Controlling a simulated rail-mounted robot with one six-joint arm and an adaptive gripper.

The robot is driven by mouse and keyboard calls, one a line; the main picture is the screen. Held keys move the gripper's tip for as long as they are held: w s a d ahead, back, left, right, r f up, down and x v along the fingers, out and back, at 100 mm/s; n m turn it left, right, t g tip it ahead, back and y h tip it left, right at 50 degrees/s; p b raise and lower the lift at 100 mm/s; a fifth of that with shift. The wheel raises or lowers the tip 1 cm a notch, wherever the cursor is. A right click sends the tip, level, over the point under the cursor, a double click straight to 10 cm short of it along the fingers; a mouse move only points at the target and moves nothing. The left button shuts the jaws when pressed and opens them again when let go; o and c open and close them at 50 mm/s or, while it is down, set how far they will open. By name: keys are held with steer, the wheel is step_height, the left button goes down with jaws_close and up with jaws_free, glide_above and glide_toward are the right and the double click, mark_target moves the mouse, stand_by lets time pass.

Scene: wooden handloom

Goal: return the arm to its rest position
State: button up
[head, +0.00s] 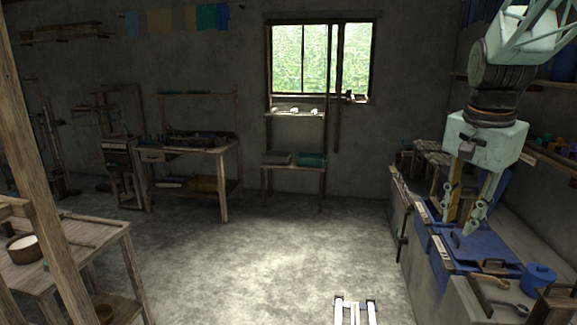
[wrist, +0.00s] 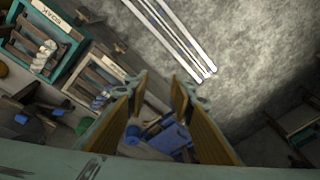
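My gripper (head: 460,217) hangs from my pale green arm at the right of the head view, fingers pointing down above the blue-lidded bench. Its two fingers are apart with a clear gap and nothing between them. In the wrist view the gripper (wrist: 160,92) also shows two separated fingers with yellow-brown inner faces. Blue objects on the bench show through the gap, beyond the fingers. I cannot tell the exact height of the fingertips above the lids.
The long bench with blue lids (head: 480,245) and a blue pot (head: 538,280) lies below my gripper. Framed trays with twisted skeins (wrist: 45,55) show in the wrist view. White rails (wrist: 178,40) run along the floor. The middle floor (head: 290,235) is clear.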

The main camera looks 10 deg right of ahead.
steer(key=s+a+r+n+t+b, duration=0.1)
steer(key=s+a+n, duration=0.25)
steer(key=a, duration=0.55)
steer(key=s+a+r+n, duration=0.15)
steer(key=a+n, duration=0.25)
steer(key=a, duration=0.5)
steer(key=s+a+f+n, duration=0.1)
steer(key=s+a+n, duration=0.2)
steer(key=s+a, duration=0.3)
steer(key=s+a+f+n+t+y, duration=0.1)
steer(key=s+a+n, duration=0.3)
steer(key=s, duration=0.7)
steer(key=shift+s+a+f+y, duration=0.3)
steer(key=shift+a, duration=0.55)
